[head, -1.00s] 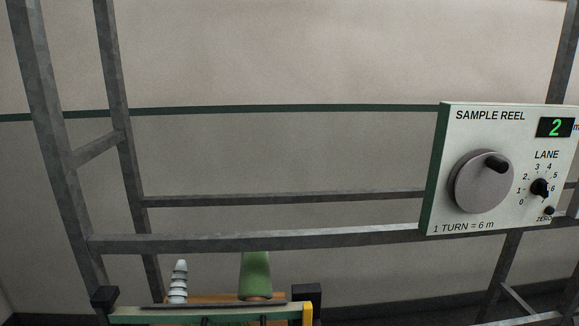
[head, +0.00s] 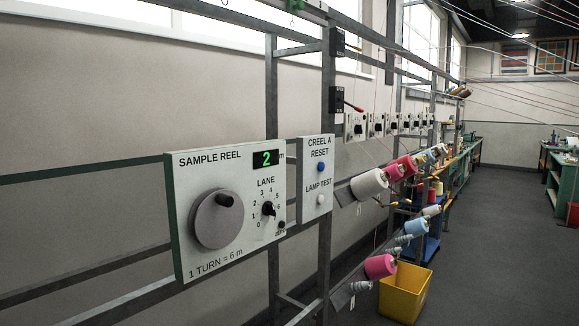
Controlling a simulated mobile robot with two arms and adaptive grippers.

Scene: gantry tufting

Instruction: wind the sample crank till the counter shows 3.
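The sample reel panel (head: 232,250) is a pale board on the metal frame, left of the middle in the head view. Its grey round crank (head: 215,222) has a dark handle knob (head: 225,200) at the upper right of the disc. The green counter (head: 265,158) shows 2, with "m" beside it. A small black lane knob (head: 268,208) sits in a dial marked with numbers, with a zero button (head: 281,225) below it. The panel reads "1 TURN = 6 m". Neither of my grippers is in view.
A panel with creel reset and lamp test buttons (head: 317,178) stands just right of the reel panel. Further right are yarn cones (head: 370,184) on pegs and a yellow bin (head: 405,292) on the floor. The aisle floor (head: 490,250) at right is clear.

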